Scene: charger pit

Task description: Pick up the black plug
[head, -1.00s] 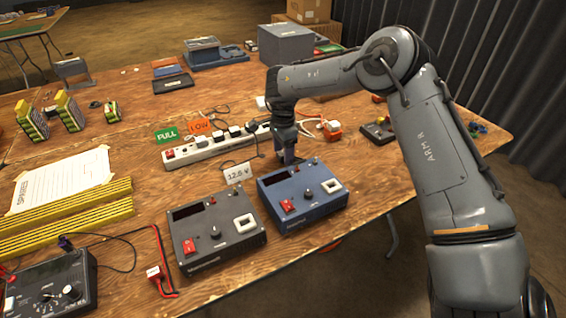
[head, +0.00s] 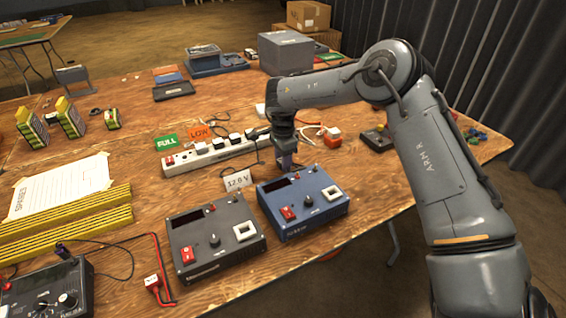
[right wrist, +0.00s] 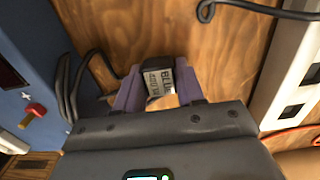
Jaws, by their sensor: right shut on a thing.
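A black plug (right wrist: 158,78) with a white printed label shows in the right wrist view, between the purple fingers of my right gripper (right wrist: 160,92). The right gripper is shut on it. A dark cable runs close by on the left. In the head view the right gripper (head: 286,162) points down just behind the blue charger (head: 310,205), in front of the white power strip (head: 178,166). The plug itself is hard to make out there. My left gripper is not in view.
A grey charger (head: 215,235) stands left of the blue one, with a voltage card (head: 238,180) behind it. The power strip carries several plugs, with FULL (head: 166,142) and LOW (head: 199,131) cards behind. A grey box (head: 285,52) stands at the back. Yellow strips (head: 70,215) lie at left.

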